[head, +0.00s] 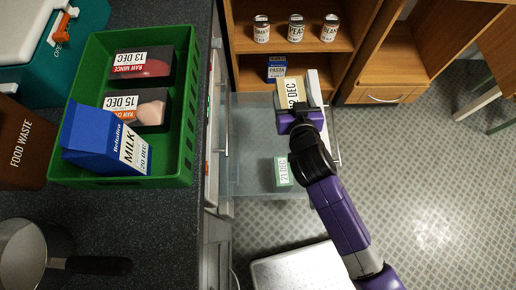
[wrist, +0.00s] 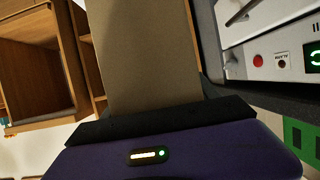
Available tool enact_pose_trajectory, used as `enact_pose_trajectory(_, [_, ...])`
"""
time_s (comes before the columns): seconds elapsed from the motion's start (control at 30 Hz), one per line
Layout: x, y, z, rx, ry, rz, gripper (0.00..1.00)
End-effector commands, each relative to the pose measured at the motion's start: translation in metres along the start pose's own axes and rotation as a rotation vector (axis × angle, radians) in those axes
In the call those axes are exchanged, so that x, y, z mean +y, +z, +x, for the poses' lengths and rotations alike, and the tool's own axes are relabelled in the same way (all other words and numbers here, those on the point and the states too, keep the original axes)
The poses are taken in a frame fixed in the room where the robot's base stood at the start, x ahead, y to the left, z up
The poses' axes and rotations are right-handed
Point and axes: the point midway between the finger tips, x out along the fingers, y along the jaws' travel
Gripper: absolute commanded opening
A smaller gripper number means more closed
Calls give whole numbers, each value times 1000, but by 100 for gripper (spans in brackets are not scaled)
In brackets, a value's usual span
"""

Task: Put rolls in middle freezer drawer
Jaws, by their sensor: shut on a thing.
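My gripper (head: 294,112) is shut on a tan box (head: 289,92) with a white date label, the rolls as far as I can tell. The box fills the middle of the wrist view (wrist: 145,60), above my dark fingers (wrist: 150,120). In the head view the box is over the far right part of an open, see-through freezer drawer (head: 246,130). I cannot tell how high it is above the drawer floor. A green box (head: 283,173) labelled 23 DEC lies in the drawer's near right part. My arm hides part of the drawer's right side.
A green crate (head: 187,110) on the dark counter (head: 150,215) holds two meat packs (head: 142,64) (head: 135,107) and a blue milk carton (head: 100,138). A wooden shelf (head: 330,40) with cans and a blue pasta box (head: 277,68) stands just beyond the drawer. The drawer's left half is bare.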

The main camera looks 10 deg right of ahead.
Motion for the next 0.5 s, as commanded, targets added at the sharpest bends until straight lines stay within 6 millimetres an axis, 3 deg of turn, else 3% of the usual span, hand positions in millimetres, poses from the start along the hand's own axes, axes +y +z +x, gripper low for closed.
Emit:
enact_pose_trajectory(0.03, [-2,18,13,5,20,10,13])
enact_pose_trajectory(0.1, [-2,29,22,4,54,24,13])
enact_pose_trajectory(0.5, [7,71,63,6,278,118,13])
